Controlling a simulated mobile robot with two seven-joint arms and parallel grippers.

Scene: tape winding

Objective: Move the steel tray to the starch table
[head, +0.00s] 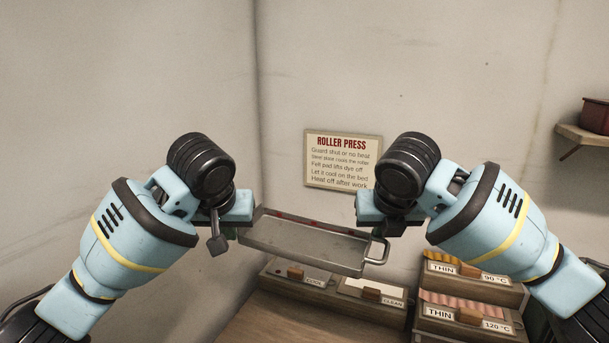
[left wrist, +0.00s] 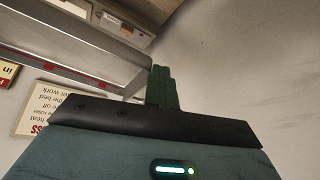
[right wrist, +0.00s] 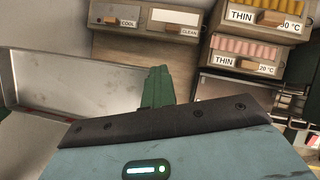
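The steel tray (head: 305,245) is a long, shallow grey pan with a looped handle at its right end. It hangs in the air between my two grippers, above the drawer units, and its inside looks empty. My left gripper (head: 238,232) is at its left end, and my right gripper (head: 378,230) is at its right end. The green fingers look closed together at the tray's ends in the left wrist view (left wrist: 163,88) and the right wrist view (right wrist: 157,87). The exact grip is hidden. I cannot make out a starch table.
A roller press sign (head: 342,158) is on the back wall. Below the tray are drawers labelled cool and clean (head: 340,300). Trays labelled thin (head: 468,298) stand to their right. A shelf (head: 585,133) with a dark red box (head: 594,115) is on the right wall.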

